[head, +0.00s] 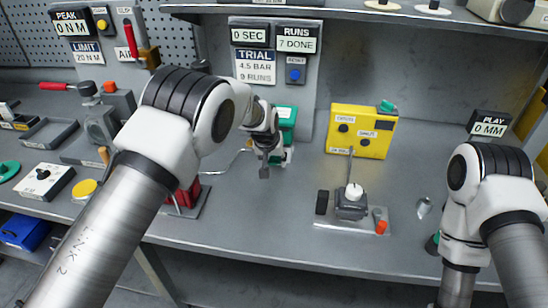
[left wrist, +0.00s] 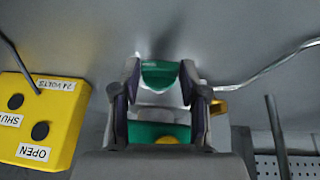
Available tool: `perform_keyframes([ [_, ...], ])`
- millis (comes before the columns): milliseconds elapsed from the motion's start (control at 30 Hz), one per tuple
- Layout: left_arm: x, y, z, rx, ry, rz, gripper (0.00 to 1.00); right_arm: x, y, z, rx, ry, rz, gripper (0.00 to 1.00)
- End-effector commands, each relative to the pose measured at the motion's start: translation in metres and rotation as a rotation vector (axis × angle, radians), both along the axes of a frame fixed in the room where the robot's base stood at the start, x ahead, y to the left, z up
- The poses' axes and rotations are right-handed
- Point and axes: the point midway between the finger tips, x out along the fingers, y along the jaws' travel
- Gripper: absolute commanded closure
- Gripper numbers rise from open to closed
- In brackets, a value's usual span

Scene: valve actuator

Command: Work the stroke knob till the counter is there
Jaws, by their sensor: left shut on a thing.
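My left gripper (head: 267,160) is at the middle of the bench, in front of a green and white device (head: 287,118) that it partly hides. In the left wrist view its two fingers (left wrist: 161,82) stand on either side of a green knob (left wrist: 161,74) and are shut on it. The knob is mostly hidden in the head view. The runs counter (head: 296,38) reads 7 DONE. The trial card (head: 255,68) reads 4.5 BAR and 9 RUNS. My right gripper is not in view; only my right arm shows.
A yellow box (head: 361,131) with OPEN and SHUT buttons stands right of the green device. A plate with a small fixture (head: 351,203) lies in front of it. A red item (head: 186,196) is beside my left arm. Open bench lies between them.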

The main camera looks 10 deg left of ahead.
Motion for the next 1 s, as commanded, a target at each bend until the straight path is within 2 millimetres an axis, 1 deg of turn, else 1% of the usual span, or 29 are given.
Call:
perform_keyframes([
  [33, 0.0, 0.002, 0.002, -0.027, 0.002, 0.004, 0.91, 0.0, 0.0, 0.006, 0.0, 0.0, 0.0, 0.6],
  [167, 0.0, 0.004, -0.001, -0.11, 0.005, 0.005, 0.91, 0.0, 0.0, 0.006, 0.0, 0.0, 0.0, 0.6],
  [267, 0.001, 0.006, -0.006, -0.186, 0.006, 0.006, 0.91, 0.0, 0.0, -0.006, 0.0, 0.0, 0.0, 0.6],
  [500, 0.001, 0.01, -0.014, -0.362, 0.01, 0.002, 0.91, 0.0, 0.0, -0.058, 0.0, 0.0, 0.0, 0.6],
  [633, 0.001, 0.011, -0.013, -0.439, 0.012, 0.001, 0.91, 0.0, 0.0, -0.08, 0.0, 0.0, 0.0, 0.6],
  [800, 0.001, 0.012, -0.01, -0.507, 0.017, 0.0, 0.91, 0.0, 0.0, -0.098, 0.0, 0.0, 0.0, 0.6],
  [1000, 0.0, 0.012, -0.007, -0.539, 0.02, 0.0, 0.91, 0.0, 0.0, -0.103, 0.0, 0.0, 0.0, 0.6],
])
